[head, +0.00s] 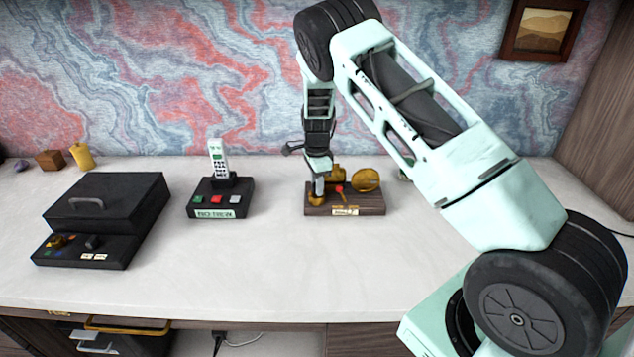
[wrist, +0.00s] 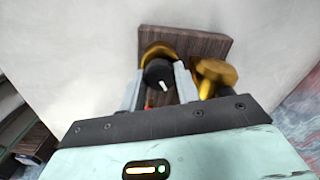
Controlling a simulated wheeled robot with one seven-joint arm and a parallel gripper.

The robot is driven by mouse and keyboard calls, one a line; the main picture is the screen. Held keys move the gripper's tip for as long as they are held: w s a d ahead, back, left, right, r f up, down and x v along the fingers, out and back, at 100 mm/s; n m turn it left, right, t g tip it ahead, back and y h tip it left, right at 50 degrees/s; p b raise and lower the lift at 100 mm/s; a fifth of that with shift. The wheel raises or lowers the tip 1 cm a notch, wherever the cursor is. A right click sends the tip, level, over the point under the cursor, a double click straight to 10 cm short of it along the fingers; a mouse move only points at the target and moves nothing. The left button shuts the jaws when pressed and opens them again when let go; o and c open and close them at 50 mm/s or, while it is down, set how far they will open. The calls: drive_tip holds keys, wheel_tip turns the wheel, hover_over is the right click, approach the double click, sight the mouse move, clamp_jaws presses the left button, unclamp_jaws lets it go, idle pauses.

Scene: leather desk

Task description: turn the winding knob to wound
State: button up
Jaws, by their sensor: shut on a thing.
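The winding device has a dark wooden base (head: 322,210) and stands in the middle of the desk, with brass parts on top. In the wrist view the wooden base (wrist: 212,47) shows behind the fingers. A black knob (wrist: 158,72) with a white mark sits between the fingertips. My gripper (wrist: 161,78) is shut on the knob, one grey finger on each side. In the head view my gripper (head: 318,186) comes down at the left part of the device, and it hides the knob. The white mark points toward the lower right in the wrist view.
A brass disc (head: 366,180) and a red part (head: 339,188) are on the device, close to my fingers. A phone (head: 219,158) on a black base stands to the left. A black lidded box (head: 105,200) is farther left. The front of the desk (head: 270,270) is clear.

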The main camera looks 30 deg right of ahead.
drive_tip(key=shift+m, duration=0.5)
drive_tip(key=o, duration=1)
drive_tip(key=shift+c, duration=0.2)
drive_tip(key=shift+n, duration=0.3)
